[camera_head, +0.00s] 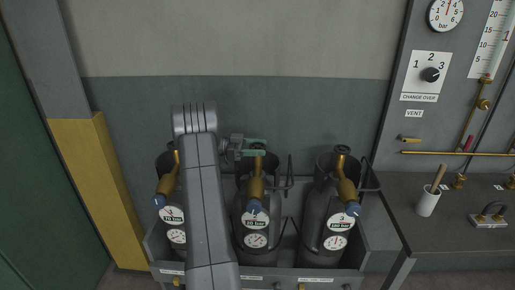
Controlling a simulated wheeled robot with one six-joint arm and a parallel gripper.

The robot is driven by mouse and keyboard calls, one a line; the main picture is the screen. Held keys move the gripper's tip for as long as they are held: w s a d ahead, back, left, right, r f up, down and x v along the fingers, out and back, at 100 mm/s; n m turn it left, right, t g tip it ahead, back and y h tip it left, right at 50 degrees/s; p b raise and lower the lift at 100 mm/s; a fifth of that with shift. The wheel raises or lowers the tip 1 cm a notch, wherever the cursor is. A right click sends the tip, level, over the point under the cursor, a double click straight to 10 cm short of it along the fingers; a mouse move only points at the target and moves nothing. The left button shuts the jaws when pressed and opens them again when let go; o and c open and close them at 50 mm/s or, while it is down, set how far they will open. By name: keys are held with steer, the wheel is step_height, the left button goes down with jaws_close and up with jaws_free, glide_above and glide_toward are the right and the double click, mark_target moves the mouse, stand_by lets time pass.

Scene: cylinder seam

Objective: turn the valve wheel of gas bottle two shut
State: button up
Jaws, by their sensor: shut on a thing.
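Gas bottle two (254,222) is the dark middle bottle of three, with a white number label and a round gauge on its front. A brass valve body (257,187) with a blue end leans on its top. My gripper (261,147) reaches in from the left at the top of this valve. Its greenish fingers are shut around the small dark valve wheel (258,146), which they mostly hide. How far the wheel is turned cannot be seen.
Bottle one (176,222) is partly hidden behind my arm. Bottle three (327,230) stands at the right with its own dark wheel (342,150). A grey bench (445,240) with a white cup (428,203) is further right, below a wall panel with a changeover dial (430,75).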

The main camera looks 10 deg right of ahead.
mark_target(258, 146)
steer(key=o, duration=1)
steer(key=shift+r, duration=0.1)
step_height(258, 146, up, 10)
steer(key=shift+f+b, duration=0.1)
steer(key=shift+b, duration=0.6)
step_height(258, 146, down, 10)
steer(key=shift+f+p, duration=0.1)
steer(key=shift+p, duration=0.7)
steer(key=shift+n+t, duration=0.3)
steer(key=shift+t, duration=0.1)
